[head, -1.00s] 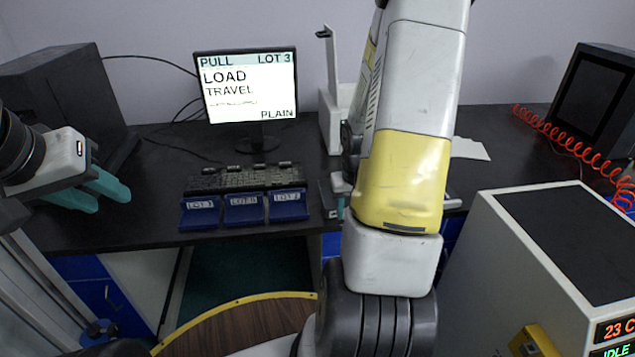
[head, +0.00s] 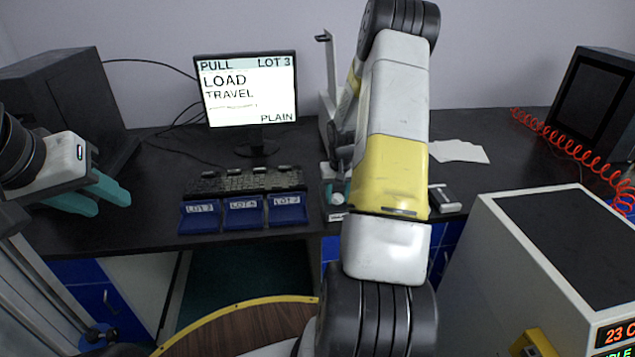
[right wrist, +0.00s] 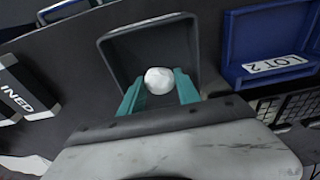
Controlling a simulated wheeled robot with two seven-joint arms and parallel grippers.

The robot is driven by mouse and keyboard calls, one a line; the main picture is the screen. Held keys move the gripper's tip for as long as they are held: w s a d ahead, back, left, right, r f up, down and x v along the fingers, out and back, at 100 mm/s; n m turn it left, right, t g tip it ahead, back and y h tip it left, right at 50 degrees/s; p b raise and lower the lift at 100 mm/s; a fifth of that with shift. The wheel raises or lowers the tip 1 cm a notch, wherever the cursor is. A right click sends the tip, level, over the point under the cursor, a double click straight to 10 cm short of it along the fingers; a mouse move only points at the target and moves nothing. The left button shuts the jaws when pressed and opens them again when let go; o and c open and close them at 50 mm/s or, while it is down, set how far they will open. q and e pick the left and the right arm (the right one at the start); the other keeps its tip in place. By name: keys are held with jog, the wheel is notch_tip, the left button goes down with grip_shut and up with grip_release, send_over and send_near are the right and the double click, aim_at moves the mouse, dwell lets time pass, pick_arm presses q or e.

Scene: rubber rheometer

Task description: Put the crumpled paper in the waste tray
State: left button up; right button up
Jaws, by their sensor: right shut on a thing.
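The crumpled paper (right wrist: 159,80) is a small white ball between the teal fingers of my right gripper (right wrist: 160,92), which is shut on it. It also shows in the head view (head: 338,199), partly behind my right arm. In the right wrist view the paper is over the open grey waste tray (right wrist: 112,53), within its walls. I cannot tell whether it touches the tray floor. In the head view the tray (head: 337,216) sits just right of the blue bins, mostly hidden by my arm. My left gripper (head: 106,203) is open and empty at the left, over the bench.
Blue lot bins (head: 244,217) stand left of the tray, before a dark keyboard (head: 245,181). A monitor (head: 247,88) stands behind. A small dark box (head: 445,199) and white sheets (head: 458,151) lie to the right. A pale instrument (head: 540,260) stands at front right.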

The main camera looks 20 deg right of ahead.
jog(key=shift+f, duration=0.2)
jog(key=o, duration=1.3)
jog(key=shift+r, duration=0.1)
notch_tip(320, 180, up, 12)
jog(key=s, duration=0.2)
jog(key=s+a+r+n+t, duration=0.1)
jog(key=s+a+r, duration=0.3)
jog(key=a+r, duration=0.3)
jog(key=s+a+r+n+t, duration=0.1)
jog(key=s+a+r, duration=0.35)
jog(key=r, duration=0.45)
jog(key=s+a+r+t+y, duration=0.1)
jog(key=s+a, duration=0.2)
jog(key=s, duration=0.2)
jog(key=s+a+r+n, duration=0.1)
jog(key=s+a+r, duration=0.1)
jog(key=s, duration=0.3)
jog(key=s+a+r+t+y, duration=0.1)
jog(key=s+a+r, duration=0.1)
jog(key=s+a, duration=0.3)
jog(key=shift+s+a+r+t+y, duration=0.1)
jog(key=shift+s+r+t+y, duration=0.1)
jog(key=shift+t+y, duration=0.1)
